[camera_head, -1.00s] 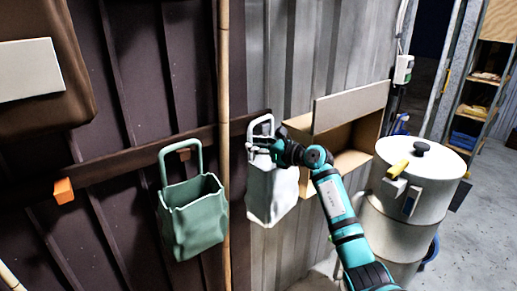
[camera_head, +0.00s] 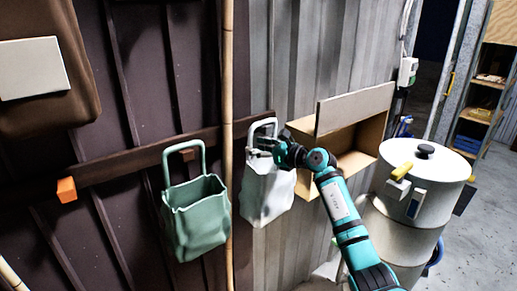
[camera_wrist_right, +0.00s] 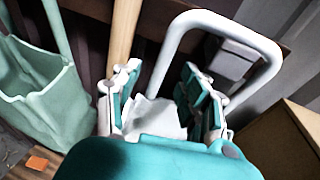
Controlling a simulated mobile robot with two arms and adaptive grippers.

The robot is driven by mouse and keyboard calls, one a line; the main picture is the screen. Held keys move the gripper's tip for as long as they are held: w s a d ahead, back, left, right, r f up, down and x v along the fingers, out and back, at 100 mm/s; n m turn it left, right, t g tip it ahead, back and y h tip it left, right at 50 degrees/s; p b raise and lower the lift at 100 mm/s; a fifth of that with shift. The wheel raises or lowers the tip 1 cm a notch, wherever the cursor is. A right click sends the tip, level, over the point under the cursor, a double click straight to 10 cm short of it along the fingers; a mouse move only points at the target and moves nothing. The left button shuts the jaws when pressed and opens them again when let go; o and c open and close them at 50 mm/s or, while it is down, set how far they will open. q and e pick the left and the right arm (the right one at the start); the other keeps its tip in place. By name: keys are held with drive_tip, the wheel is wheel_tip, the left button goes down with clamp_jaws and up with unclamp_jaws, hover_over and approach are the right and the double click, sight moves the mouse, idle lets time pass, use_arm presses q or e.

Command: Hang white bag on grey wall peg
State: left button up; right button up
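The white bag (camera_head: 267,195) hangs upright against the grey wall, its handle loop up. In the wrist view the handle (camera_wrist_right: 212,20) arches around the grey wall peg (camera_wrist_right: 232,58); I cannot tell whether it rests on it. My right gripper (camera_head: 256,146) is at the handle's lower left. In the wrist view my right gripper's fingers (camera_wrist_right: 163,95) stand well apart, with the handle's left leg between them and a visible gap. The green bag (camera_head: 196,215) hangs on a brown peg (camera_head: 188,154) to the left. My left gripper is not in view.
A bamboo pole (camera_head: 228,80) stands between the bags. An open cardboard box (camera_head: 374,148) is just right of the white bag. A white drum (camera_head: 425,175) stands further right. An orange peg (camera_head: 66,189) is free at the left.

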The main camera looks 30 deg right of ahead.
drive_tip(key=v, duration=1.2)
drive_tip(key=shift+s, duration=0.1)
drive_tip(key=s+b, duration=0.2)
drive_tip(key=s, duration=0.6)
drive_tip(key=shift+s+d+b, duration=0.35)
drive_tip(key=shift+s+b, duration=0.05)
idle(0.7)
